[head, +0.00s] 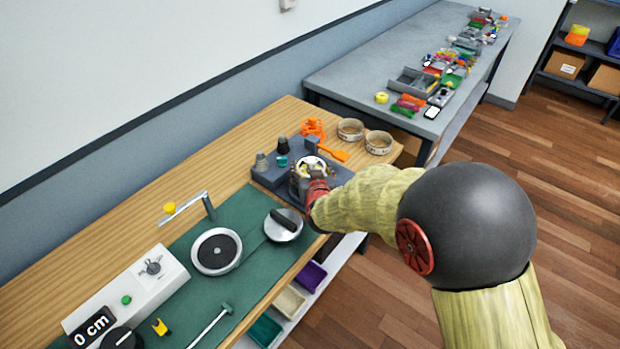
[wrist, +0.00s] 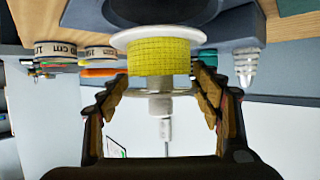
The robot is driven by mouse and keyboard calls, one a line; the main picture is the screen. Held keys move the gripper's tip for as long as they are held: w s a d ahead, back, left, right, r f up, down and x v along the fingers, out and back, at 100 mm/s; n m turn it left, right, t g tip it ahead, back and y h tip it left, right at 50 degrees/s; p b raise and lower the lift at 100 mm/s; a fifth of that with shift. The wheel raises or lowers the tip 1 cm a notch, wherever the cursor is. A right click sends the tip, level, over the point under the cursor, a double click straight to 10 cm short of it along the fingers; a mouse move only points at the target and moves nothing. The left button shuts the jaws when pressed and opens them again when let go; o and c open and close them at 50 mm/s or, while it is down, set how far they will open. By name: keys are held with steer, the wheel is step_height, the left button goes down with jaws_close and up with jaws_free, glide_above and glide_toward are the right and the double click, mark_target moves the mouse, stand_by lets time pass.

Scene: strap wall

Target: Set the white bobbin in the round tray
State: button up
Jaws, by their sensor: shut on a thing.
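My gripper (head: 314,178) is shut on a white bobbin (head: 312,164) wound with yellow, over the dark grey stand on the bench. In the wrist view, my gripper (wrist: 160,108) has its fingers on both sides of the bobbin (wrist: 158,58), near its flange. A pale rod shows beyond the bobbin; whether they touch is unclear. A round dish (head: 202,255) with a pale rim and dark middle lies on the green mat, apart from my gripper; it may be the round tray.
A silver disc with a black handle (head: 284,224) lies between the dish and the stand. Grey cone (head: 262,162) and teal piece (head: 282,161) stand left of my gripper. Two round tape-marked tins (head: 350,129) stand behind.

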steer(key=f+b, duration=0.1)
steer(key=f, duration=0.2)
steer(key=shift+w+a+f+b, duration=0.1)
steer(key=shift+a+f+b, duration=0.1)
steer(key=shift+f+b, duration=0.2)
steer(key=shift+r, duration=0.1)
steer(key=o, duration=1.2)
steer(key=shift+o, duration=0.2)
